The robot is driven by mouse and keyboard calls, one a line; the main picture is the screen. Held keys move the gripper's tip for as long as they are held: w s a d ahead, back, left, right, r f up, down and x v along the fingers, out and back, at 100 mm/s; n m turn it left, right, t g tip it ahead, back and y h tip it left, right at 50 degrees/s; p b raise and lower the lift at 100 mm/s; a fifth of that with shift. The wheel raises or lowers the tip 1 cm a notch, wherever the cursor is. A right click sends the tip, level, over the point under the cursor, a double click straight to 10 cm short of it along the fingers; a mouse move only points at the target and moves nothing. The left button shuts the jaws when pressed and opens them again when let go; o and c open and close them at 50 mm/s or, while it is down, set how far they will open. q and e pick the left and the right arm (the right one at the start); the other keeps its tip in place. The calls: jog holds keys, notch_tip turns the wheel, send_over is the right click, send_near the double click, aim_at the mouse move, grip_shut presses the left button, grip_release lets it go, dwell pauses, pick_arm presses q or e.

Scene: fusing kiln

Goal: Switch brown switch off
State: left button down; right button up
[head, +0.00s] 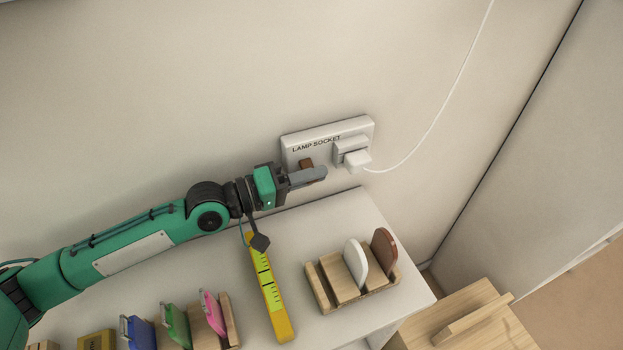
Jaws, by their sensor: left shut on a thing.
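The brown switch (306,163) is a small rocker on the left part of a white wall plate marked LAMP SOCKET (325,131). My left gripper (308,177) is in front of the plate, with its grey fingers shut at the switch. The fingers cover the lower part of the switch, so I cannot tell which way it is set. A white plug (354,157) sits in the right part of the plate. My right gripper is not in view.
Below is a white table (345,212) with a wooden rack (343,288) holding a white disc (355,263) and a brown disc (384,250). A yellow tool (268,295) and several coloured pieces lie left of it. A white cord (447,100) runs up from the plug.

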pick_arm(q)
jog(key=shift+f+m+b, duration=0.35)
jog(key=shift+m+b, duration=0.25)
jog(key=shift+w+r, duration=0.1)
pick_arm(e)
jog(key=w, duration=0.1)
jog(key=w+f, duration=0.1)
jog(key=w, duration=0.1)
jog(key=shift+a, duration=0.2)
pick_arm(q)
jog(key=shift+a, duration=0.1)
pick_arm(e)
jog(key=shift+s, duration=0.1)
pick_arm(q)
jog(key=c, duration=1.5)
grip_release()
